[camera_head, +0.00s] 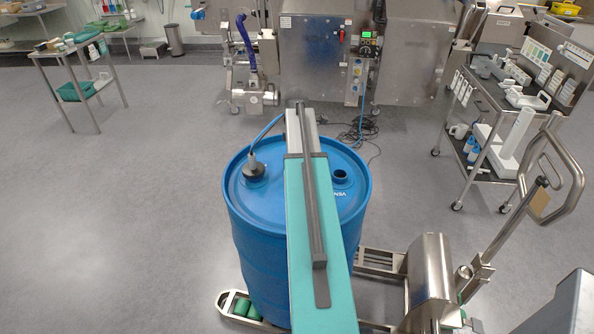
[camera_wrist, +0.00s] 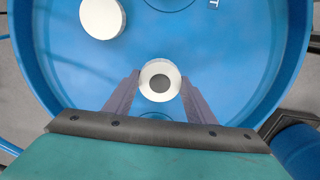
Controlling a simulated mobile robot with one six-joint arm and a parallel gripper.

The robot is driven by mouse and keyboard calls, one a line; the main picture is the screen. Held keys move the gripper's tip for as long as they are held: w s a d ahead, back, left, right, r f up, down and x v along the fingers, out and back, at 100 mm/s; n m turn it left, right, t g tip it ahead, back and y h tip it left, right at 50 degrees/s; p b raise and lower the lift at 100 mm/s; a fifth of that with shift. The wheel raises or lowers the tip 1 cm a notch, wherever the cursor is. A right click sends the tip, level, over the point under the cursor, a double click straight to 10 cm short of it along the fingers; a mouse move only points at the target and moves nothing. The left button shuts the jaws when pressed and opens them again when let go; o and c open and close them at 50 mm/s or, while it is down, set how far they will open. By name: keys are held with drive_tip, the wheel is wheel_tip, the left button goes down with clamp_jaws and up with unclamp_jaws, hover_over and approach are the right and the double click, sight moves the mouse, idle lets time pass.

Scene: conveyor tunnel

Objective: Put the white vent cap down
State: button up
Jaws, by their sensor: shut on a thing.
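The white vent cap (camera_wrist: 147,83) is round with a grey centre. My gripper (camera_wrist: 160,86) is shut on it, one dark finger on each side, over a blue round lid. The blue drum (camera_head: 262,240) stands upright in the head view. Its dark open hole (camera_head: 340,176), beside the lettering "VENT", is right of my arm. I cannot tell how far the cap is above the lid.
A white disc (camera_wrist: 102,18) lies on the lid in the wrist view. A hose fitting (camera_head: 254,170) stands on the drum's left side. The drum rests on a steel pallet truck (camera_head: 431,280). A cart (camera_head: 490,130) stands right, a steel machine (camera_head: 318,55) behind.

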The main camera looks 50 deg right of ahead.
idle(0.3)
drive_tip(key=shift+f+p, duration=0.75)
drive_tip(key=shift+f, duration=1)
drive_tip(key=shift+f, duration=0.1)
drive_tip(key=o, duration=1.3)
drive_tip(key=shift+r, duration=0.2)
drive_tip(key=shift+r+b, duration=1.3)
drive_tip(key=shift+r, duration=4.65)
